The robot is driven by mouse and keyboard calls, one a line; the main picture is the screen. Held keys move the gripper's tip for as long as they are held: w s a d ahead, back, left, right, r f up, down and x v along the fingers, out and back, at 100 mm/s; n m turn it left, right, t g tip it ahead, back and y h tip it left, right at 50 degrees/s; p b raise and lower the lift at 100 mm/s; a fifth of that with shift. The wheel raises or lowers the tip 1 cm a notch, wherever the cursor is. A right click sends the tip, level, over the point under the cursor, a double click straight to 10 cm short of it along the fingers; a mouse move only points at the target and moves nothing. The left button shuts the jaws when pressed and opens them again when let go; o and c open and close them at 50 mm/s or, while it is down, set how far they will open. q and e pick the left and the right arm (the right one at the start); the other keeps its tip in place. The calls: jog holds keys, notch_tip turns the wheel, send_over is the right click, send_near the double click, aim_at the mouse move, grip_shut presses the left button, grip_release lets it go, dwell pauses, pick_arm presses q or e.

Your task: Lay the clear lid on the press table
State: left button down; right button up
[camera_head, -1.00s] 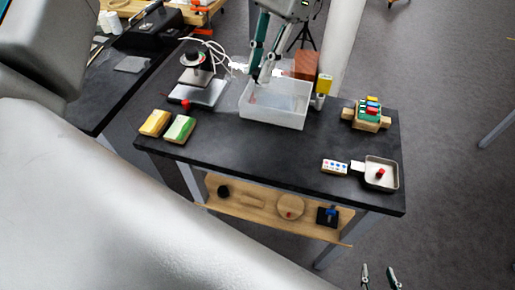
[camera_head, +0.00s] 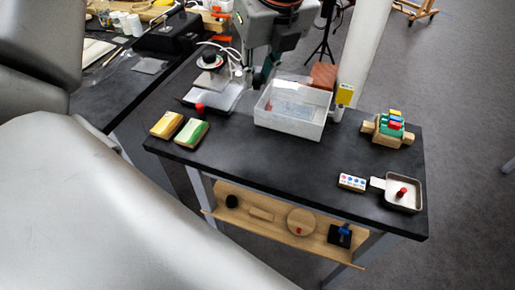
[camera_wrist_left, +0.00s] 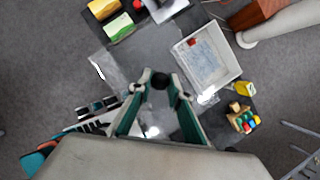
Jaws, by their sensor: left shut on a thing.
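My left gripper (camera_head: 264,76) hangs behind the white tub in the head view. In the left wrist view its green-sided fingers (camera_wrist_left: 160,88) are shut on a black knob (camera_wrist_left: 160,79). The knob belongs to the clear lid (camera_wrist_left: 128,66), which shows only as a faint pane with bright edges and glints. In the head view I cannot make out the lid clearly. The press table (camera_head: 275,160) is the black-topped table; its front middle is bare. My right gripper is not in view.
On the table stand the open white tub (camera_head: 290,122), a stand with a black top (camera_head: 209,62), two sponge-like blocks (camera_head: 182,128), a wooden rack of coloured pieces (camera_head: 388,128), a dotted block (camera_head: 352,182) and a shallow pan (camera_head: 403,193).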

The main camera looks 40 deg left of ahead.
pick_arm(q)
notch_tip(320, 180, down, 20)
jog(key=shift+r+b, duration=0.15)
jog(key=shift+b, duration=0.35)
jog(key=c, duration=2.3)
grip_release()
jog(key=o, duration=0.4)
jog(key=shift+r, duration=0.2)
jog(key=v, duration=1.2)
